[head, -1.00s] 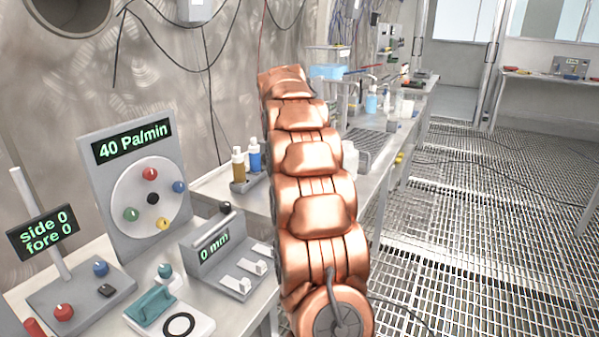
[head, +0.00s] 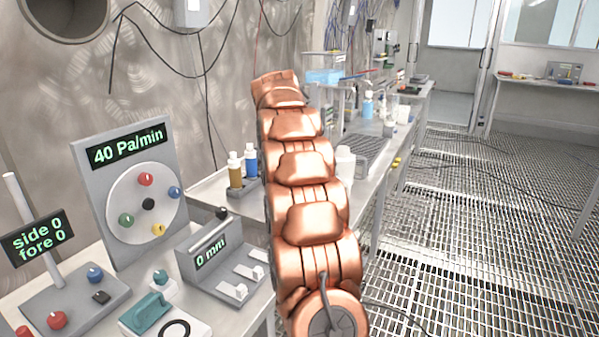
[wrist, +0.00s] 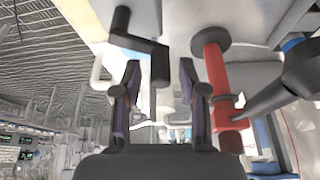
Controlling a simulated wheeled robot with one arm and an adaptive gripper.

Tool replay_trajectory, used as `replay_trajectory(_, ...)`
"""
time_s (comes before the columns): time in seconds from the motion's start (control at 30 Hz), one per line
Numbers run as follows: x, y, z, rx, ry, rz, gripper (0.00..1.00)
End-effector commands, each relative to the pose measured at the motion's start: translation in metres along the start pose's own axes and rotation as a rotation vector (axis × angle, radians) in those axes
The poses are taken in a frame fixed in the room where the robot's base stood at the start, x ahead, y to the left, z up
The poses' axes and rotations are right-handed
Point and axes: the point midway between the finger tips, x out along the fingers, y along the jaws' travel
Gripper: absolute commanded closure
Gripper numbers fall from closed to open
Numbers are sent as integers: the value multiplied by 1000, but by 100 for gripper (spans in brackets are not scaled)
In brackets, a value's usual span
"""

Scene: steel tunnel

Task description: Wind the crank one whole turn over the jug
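A black crank (wrist: 140,47) with a bent arm shows in the wrist view. Its end grip (wrist: 160,66) points down the picture and appears between the tips of my gripper (wrist: 161,75). My gripper is open, with a gap on both sides of the grip; I cannot tell how deep the grip sits between the fingers. A white jug-like container (head: 344,165) shows beside my copper arm in the head view, partly hidden; I cannot tell if it is the jug. My arm hides the gripper and crank from the head view.
A red cylinder with a dark disc (wrist: 215,80) and a dark rod stand close right of my gripper in the wrist view. A dial panel (head: 112,215) and slider box (head: 190,264) fill the near bench. Two bottles (head: 235,170) stand left of my arm. The grated floor (head: 455,230) is open at right.

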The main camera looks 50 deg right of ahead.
Motion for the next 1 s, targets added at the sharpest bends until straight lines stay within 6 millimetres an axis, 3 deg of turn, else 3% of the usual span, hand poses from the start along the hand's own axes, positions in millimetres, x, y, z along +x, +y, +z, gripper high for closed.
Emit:
replay_trajectory(0.47, -7, -1, 0, -1, 1, -1, 54)
replay_trajectory(1.0, -68, 0, 0, 0, 0, -1, 54)
